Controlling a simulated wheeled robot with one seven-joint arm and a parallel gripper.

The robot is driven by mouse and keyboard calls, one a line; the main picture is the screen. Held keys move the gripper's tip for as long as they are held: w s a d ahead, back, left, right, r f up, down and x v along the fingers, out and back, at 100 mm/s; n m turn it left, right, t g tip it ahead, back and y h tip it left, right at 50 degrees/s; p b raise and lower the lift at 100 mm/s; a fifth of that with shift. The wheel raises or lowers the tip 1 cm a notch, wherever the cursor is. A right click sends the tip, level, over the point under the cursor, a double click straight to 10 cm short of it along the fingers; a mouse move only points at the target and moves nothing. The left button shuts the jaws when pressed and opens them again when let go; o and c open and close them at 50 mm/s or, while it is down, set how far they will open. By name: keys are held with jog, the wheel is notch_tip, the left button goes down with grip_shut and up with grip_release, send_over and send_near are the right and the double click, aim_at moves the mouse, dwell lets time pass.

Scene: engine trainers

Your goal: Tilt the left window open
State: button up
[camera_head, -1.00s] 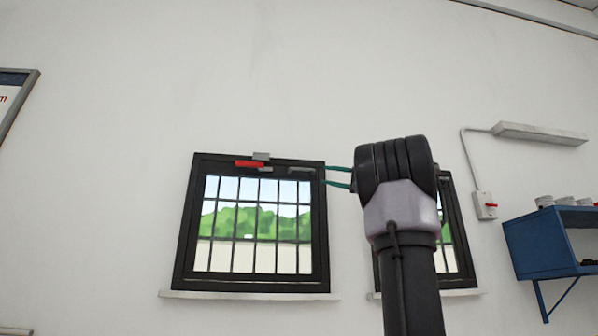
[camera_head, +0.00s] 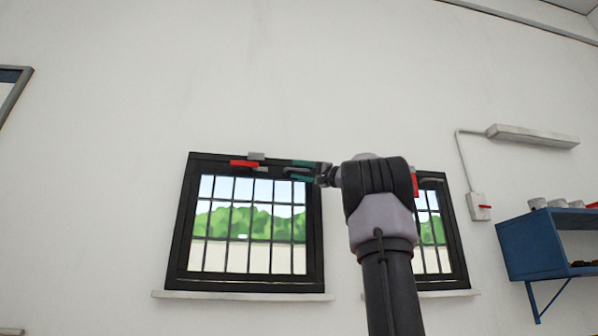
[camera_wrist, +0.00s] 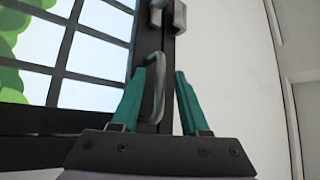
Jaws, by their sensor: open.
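The left window (camera_head: 176,235) has a black frame and a barred pane and looks shut. A red catch (camera_head: 244,164) with a grey block (camera_head: 256,156) sits at its top edge. My gripper (camera_head: 304,171) is at the right part of the top frame, its teal fingers pointing left along it. In the wrist view, my gripper (camera_wrist: 169,72) is open, and a grey loop handle (camera_wrist: 161,90) on the frame lies between the fingers, close to the left one. I cannot tell whether they touch. The catch (camera_wrist: 178,17) shows beyond the fingertips.
A second window (camera_head: 455,235) is partly hidden behind my arm. A blue wall shelf (camera_head: 530,250) with several cans and a switch box (camera_head: 479,206) are at the right. A white sill (camera_head: 240,296) runs below the left window. The wall above is bare.

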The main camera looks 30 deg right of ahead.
jog(key=shift+c, duration=0.3)
grip_shut()
jog(key=shift+f, duration=0.1)
dwell(1.0)
